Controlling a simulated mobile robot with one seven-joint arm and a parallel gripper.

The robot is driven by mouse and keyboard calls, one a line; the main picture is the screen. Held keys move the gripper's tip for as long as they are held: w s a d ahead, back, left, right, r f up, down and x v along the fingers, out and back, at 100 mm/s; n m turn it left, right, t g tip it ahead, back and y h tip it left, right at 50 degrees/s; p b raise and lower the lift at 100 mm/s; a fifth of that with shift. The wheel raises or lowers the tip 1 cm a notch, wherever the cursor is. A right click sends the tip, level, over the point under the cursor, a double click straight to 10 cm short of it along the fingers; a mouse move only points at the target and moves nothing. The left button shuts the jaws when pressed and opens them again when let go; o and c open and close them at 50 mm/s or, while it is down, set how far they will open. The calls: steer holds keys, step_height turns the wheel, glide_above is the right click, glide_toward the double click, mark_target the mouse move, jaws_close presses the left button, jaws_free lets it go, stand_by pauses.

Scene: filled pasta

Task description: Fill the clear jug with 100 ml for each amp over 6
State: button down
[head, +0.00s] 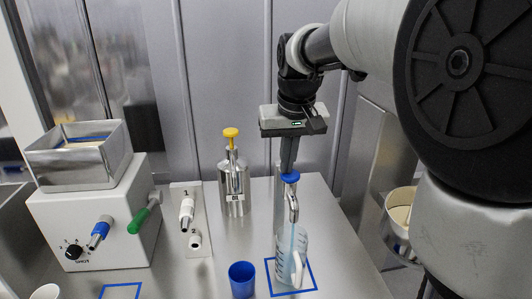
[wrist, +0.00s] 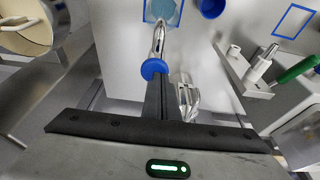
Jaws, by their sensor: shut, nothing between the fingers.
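The clear jug (head: 292,262) stands upright inside a blue square outline on the counter, under the spout of a metal tap (head: 292,205). A thin bluish stream seems to run from the spout into it, with pale blue liquid low inside; the level against its marks is too small to read. My gripper (head: 289,168) is shut and empty, pointing down with its tips at the tap's blue top (head: 290,178). In the wrist view, my fingers (wrist: 156,80) meet that blue top (wrist: 153,68); the jug (wrist: 163,10) is cut off at the upper edge.
A white machine (head: 90,215) with a black dial (head: 75,250), a blue nozzle and a green handle stands left; I cannot read its setting. A blue cup (head: 242,279), a yellow-topped metal bottle (head: 233,180) and a numbered holder plate (head: 190,220) stand between. A round tub (head: 400,212) is at right.

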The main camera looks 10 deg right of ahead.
steer(key=shift+s+f, duration=0.2)
steer(key=shift+f, duration=0.25)
step_height(320, 180, up, 6)
steer(key=p, duration=0.4)
steer(key=shift+w+f+p, duration=0.15)
steer(key=shift+f+p, duration=0.1)
steer(key=shift+p, duration=0.15)
steer(key=v, duration=0.9)
steer(key=shift+r+b, duration=0.2)
steer(key=shift+b, duration=0.1)
steer(key=s+f, duration=0.3)
steer(key=s, duration=0.3)
steer(key=s+f+t, duration=0.1)
steer(key=s+f, duration=0.3)
steer(key=s, duration=0.3)
steer(key=s+f+t+p, duration=0.1)
steer(key=s+f, duration=0.3)
steer(key=s, duration=0.3)
steer(key=shift+s+d+f, duration=0.15)
steer(key=shift+s+d, duration=0.05)
